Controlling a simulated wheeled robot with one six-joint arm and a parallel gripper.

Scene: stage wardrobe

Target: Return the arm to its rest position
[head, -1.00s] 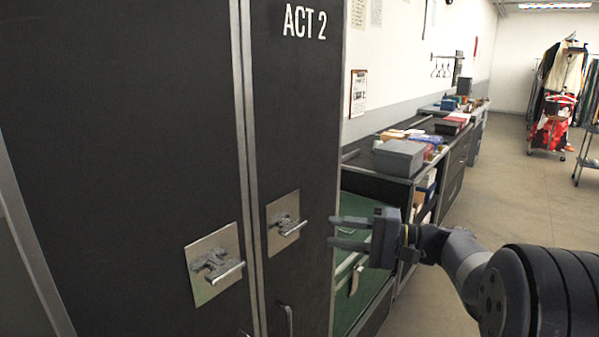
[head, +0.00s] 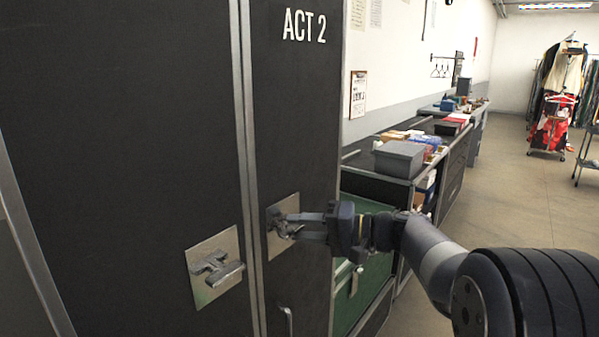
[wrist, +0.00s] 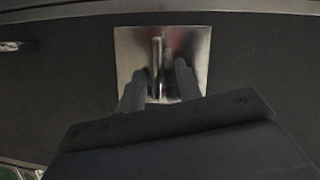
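My gripper (head: 292,227) is at the right-hand latch on the dark cabinet door marked ACT 2. Its two fingers are apart and point at the latch handle (wrist: 157,52). In the wrist view, the handle stands between the fingertips (wrist: 160,75), with a gap visible on either side. Whether either finger touches the handle or plate is unclear. The fingers partly hide this latch in the head view. My arm reaches in from the lower right.
A second latch plate (head: 203,262) is on the left door. A green drawer front (head: 372,285) lies behind my gripper, below a counter with a grey box (head: 399,159). Open floor (head: 515,205) lies to the right, with a clothes rack (head: 562,95) far back.

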